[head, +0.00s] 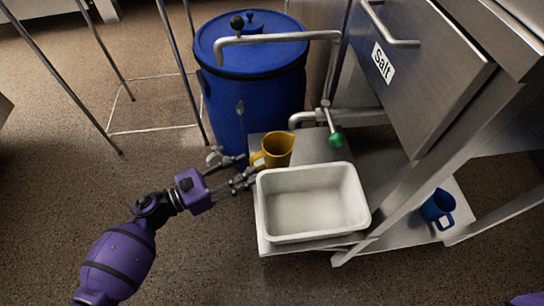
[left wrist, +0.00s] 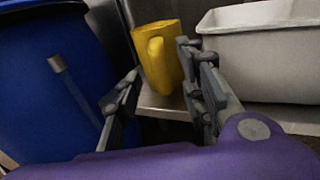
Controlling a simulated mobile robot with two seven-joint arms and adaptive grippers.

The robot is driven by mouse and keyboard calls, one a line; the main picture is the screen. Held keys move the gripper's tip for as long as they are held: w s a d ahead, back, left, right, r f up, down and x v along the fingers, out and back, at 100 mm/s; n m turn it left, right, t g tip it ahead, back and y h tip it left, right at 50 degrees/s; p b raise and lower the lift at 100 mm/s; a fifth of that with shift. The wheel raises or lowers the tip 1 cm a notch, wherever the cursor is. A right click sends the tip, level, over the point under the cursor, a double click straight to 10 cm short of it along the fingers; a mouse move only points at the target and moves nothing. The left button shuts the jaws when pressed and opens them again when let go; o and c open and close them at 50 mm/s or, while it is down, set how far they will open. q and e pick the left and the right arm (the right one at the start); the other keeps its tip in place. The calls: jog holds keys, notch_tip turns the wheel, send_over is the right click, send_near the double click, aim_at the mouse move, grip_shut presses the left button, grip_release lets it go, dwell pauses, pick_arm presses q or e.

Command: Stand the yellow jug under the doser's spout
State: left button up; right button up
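The yellow jug (head: 278,149) stands upright on the metal shelf (head: 312,146), behind the white tub, with its handle toward my left gripper. It also shows in the left wrist view (left wrist: 168,66), ahead of the fingers. My left gripper (head: 231,168) is open, its fingers spread to either side of the handle's line; I cannot tell whether they touch the jug. A bent metal pipe (head: 308,117) with a green knob (head: 336,140), which looks like the doser's spout, ends above and slightly right of the jug. My right gripper is not in view.
The white tub (head: 262,212) fills the shelf's front. A blue barrel (head: 255,100) stands behind the gripper. The cabinet marked Salt (head: 425,75) overhangs at right. A blue mug (head: 437,207) sits on the low right ledge.

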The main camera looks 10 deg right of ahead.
aim_at(253, 164)
pick_arm(q)
jog(key=x, duration=0.3)
jog(key=shift+d, duration=0.25)
grip_shut()
jog(key=shift+r, duration=0.1)
